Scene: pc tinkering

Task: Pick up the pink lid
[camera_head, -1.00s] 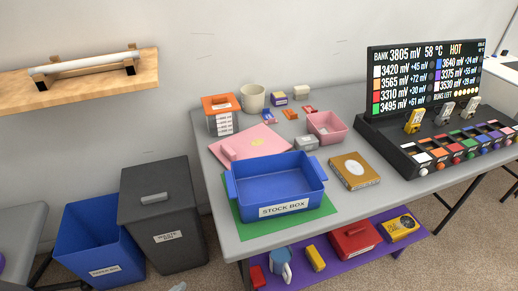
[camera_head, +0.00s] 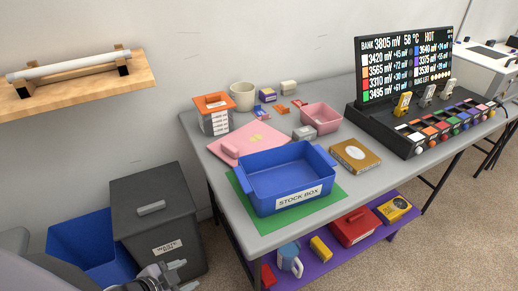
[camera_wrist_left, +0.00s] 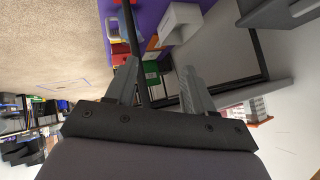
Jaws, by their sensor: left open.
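The pink lid (camera_head: 236,151) is a flat square with a raised pink handle at its left edge and a small yellowish mark. It lies on the grey table behind the blue stock box, which hides its front part. A pink open box (camera_head: 321,118) stands to its right. My left gripper (camera_head: 183,275) is at the bottom left of the head view, in front of the grey waste bin and well away from the lid. Its fingers stand apart with nothing between them in the left wrist view (camera_wrist_left: 159,72). My right gripper is not in view.
The blue stock box (camera_head: 288,172) sits on a green mat (camera_head: 328,211). An orange-lidded container (camera_head: 214,113) and a cream cup (camera_head: 242,96) stand behind the lid. A brown-gold box (camera_head: 355,156) lies at right. The grey bin (camera_head: 156,207) stands left of the table.

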